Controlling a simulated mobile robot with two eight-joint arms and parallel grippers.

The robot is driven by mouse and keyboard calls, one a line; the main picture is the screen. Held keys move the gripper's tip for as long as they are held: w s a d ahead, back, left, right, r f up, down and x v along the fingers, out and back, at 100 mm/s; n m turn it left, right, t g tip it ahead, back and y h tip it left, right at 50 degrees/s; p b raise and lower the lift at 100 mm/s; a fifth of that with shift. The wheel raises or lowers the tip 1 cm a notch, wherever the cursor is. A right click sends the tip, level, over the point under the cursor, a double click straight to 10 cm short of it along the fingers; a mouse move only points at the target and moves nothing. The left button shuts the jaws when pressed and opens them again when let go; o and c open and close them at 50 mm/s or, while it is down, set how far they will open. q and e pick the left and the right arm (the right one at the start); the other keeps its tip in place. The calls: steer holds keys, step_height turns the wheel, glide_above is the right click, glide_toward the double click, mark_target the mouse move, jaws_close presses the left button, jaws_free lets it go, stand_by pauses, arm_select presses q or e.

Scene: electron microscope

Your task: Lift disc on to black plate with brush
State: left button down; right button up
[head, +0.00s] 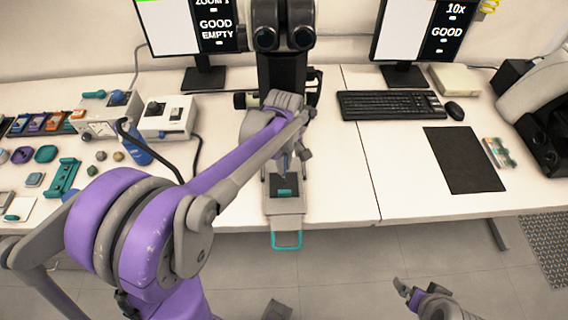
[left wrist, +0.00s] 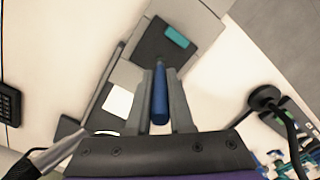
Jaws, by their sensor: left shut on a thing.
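My left gripper (head: 288,160) is at the microscope stage and is shut on a slim blue brush (left wrist: 160,95). The brush points towards a small black plate (left wrist: 150,43), which carries a teal block (left wrist: 177,37). The black plate also shows in the head view (head: 277,180), below the left gripper. I cannot tell whether the brush tip touches it. I cannot make out a disc; it may be too small or hidden. My right gripper (head: 408,293) is low at the front, off the table; its fingers look apart and empty.
The microscope (head: 283,70) stands behind the left gripper. A keyboard (head: 391,105), a mouse (head: 454,110) and a black mat (head: 463,160) lie to the right. Several small tools and holders, with a teal stand (head: 63,177), are at the left. The table is clear between stage and mat.

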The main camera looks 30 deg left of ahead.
arm_select(q)
steer(key=shift+f, duration=0.4)
steer(key=shift+r, duration=0.1)
stand_by(0.8)
steer(key=shift+r+p, duration=1.55)
steer(key=shift+r, duration=1.4)
